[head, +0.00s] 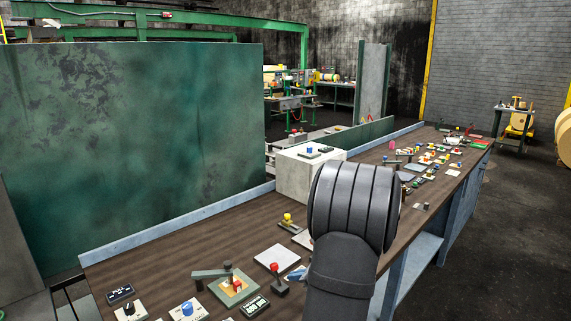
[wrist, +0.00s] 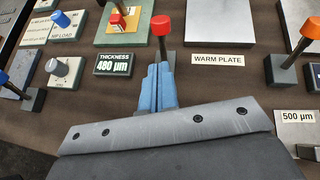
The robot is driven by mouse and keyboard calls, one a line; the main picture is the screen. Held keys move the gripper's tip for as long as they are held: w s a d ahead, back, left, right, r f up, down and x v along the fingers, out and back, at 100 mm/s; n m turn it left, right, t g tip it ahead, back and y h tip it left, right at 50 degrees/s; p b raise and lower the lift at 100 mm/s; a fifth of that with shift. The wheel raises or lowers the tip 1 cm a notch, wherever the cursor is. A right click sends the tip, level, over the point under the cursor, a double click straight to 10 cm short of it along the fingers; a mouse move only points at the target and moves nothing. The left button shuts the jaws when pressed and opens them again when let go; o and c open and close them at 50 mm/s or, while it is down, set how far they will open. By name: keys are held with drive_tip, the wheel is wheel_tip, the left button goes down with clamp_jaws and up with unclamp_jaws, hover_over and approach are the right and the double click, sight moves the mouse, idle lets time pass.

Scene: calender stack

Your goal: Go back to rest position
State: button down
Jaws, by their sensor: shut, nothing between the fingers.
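My gripper (wrist: 160,72) shows in the wrist view as two blue fingers pressed together, with nothing between them. They point at a red-knobbed lever (wrist: 161,28) on a dark base; whether they touch it I cannot tell. In the head view my dark arm hides most of the gripper, and only a bit of blue (head: 296,273) shows beside the red-knobbed lever (head: 274,268). The gripper is low over the brown bench (head: 180,262).
A "THICKNESS 480 µm" display (wrist: 114,63), a "WARM PLATE" label (wrist: 218,59) and an orange-knobbed lever (wrist: 309,32) surround the fingers. A pale box (head: 296,178) stands behind my arm. Several small controls crowd the bench. A green panel (head: 130,150) rises along its back.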

drive_tip(key=shift+s+d+f+t+y, duration=0.5)
drive_tip(key=shift+f+t+y, duration=0.2)
drive_tip(key=shift+y, duration=0.1)
drive_tip(key=d, duration=0.1)
drive_tip(key=s+d+f, duration=0.1)
drive_tip(key=shift+s+d, duration=0.2)
drive_tip(key=shift+d, duration=0.2)
drive_tip(key=v, duration=0.5)
drive_tip(key=shift+s+d, duration=0.15)
drive_tip(key=shift+d, duration=0.05)
drive_tip(key=shift+s+d+r, duration=0.25)
drive_tip(key=shift+s+d, duration=0.1)
drive_tip(key=shift+d, duration=0.1)
